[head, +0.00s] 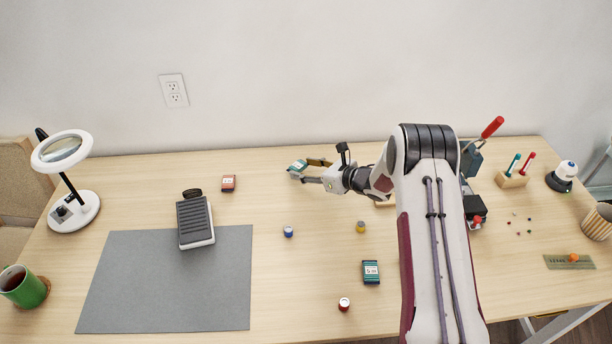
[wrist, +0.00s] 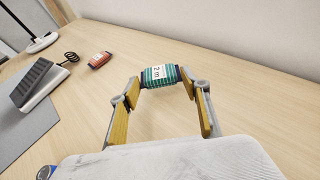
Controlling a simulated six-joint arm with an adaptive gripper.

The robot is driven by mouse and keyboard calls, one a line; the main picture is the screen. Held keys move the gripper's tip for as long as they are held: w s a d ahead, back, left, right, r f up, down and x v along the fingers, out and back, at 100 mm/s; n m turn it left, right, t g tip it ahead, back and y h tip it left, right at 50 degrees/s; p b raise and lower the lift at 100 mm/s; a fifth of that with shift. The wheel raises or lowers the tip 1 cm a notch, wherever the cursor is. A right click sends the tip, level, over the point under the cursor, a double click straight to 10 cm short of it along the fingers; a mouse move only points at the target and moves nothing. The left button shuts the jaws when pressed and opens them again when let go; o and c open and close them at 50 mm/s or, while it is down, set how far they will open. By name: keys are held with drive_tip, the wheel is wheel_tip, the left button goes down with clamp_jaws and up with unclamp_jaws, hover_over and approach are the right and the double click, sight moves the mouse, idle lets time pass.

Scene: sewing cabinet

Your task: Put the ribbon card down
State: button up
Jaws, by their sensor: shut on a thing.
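A teal ribbon card (wrist: 160,75) with dark ends and a white label is between the fingertips of my gripper (wrist: 160,88) in the wrist view. My gripper is shut on it. In the head view the card (head: 297,166) shows at the left end of my gripper (head: 312,170), near the back edge of the table. I cannot tell whether the card touches the tabletop. A red ribbon card (head: 228,183) lies to the left, and another teal card (head: 371,272) lies nearer the front.
A black pedal (head: 195,222) stands over the grey mat's (head: 165,285) back edge. Blue (head: 288,231), yellow (head: 360,227) and red (head: 344,304) spools stand on the table. A magnifier lamp (head: 75,210) is far left. Bare wood lies between the red card and my gripper.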

drive_tip(key=shift+f, duration=1.45)
drive_tip(key=shift+f, duration=0.1)
drive_tip(key=o, duration=0.8)
drive_tip(key=shift+d, duration=0.1)
drive_tip(key=shift+s+d+r, duration=0.2)
drive_tip(key=shift+r, duration=0.1)
drive_tip(key=shift+v, duration=5.6)
